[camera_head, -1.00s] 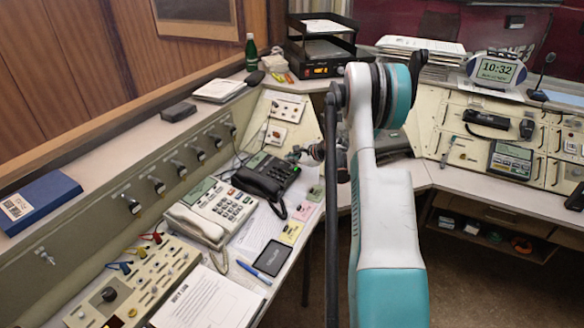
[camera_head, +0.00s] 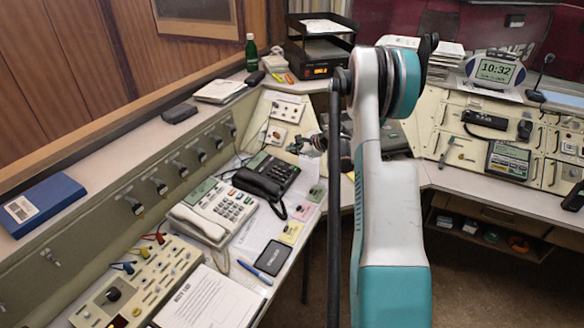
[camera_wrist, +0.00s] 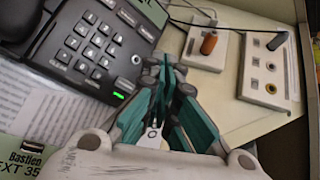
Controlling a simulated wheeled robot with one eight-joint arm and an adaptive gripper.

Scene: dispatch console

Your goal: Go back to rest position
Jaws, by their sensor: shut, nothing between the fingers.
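My gripper (camera_head: 303,146) shows in the head view as a small dark shape beside my upright white-and-teal arm, above the far end of the left desk. In the wrist view my gripper (camera_wrist: 170,85) has its teal fingers together with nothing held between them. The black desk phone (camera_head: 266,177) lies left of and below it in the head view. The same phone (camera_wrist: 90,50) fills the upper left of the wrist view, its green light lit.
Plates with plugs (camera_wrist: 268,75) lie right of the fingers in the wrist view. A white phone (camera_head: 212,212), a blue pen (camera_head: 255,273) and a black tablet-like card (camera_head: 274,257) are on the left desk.

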